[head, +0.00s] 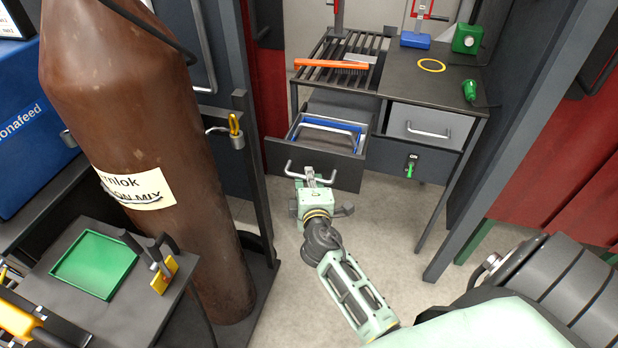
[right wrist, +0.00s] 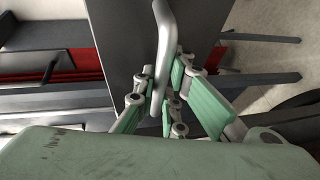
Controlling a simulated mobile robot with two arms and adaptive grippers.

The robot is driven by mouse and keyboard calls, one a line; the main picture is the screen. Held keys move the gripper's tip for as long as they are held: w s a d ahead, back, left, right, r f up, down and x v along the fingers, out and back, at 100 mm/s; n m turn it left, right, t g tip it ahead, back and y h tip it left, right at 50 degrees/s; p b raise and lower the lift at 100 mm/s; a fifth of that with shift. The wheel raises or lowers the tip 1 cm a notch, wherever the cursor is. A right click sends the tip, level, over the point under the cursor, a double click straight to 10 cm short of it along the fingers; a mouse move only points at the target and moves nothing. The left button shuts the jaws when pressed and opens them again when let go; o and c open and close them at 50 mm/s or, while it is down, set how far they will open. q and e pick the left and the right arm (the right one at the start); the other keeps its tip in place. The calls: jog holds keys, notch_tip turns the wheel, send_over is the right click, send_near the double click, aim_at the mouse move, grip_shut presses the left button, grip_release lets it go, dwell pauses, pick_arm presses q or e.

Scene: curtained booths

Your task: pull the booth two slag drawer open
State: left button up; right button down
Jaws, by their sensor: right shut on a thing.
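The slag drawer (head: 341,166) is the dark grey drawer under the slatted end of the welding table in the head view. It stands pulled out from its housing, with its inside showing from above. My right gripper (head: 309,177) is shut on its pale bar handle (head: 290,171), at the front of the drawer. In the right wrist view the handle (right wrist: 167,45) runs between the green fingers of the gripper (right wrist: 170,95), in front of the dark drawer front. My left gripper is not in view.
A blue-edged metal frame (head: 330,124) shows in the drawer. A light grey drawer (head: 428,126) sits shut to its right. A tall brown gas cylinder (head: 150,90) stands left, beside a padlocked post (head: 260,170). The floor (head: 425,215) right of my forearm is clear.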

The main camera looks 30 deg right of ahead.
jog(key=c, duration=1.9)
grip_release()
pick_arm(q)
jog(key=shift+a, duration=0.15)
pick_arm(e)
jog(key=shift+o, duration=0.4)
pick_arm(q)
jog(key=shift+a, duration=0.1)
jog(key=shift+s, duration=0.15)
pick_arm(e)
jog(key=v, duration=1.2)
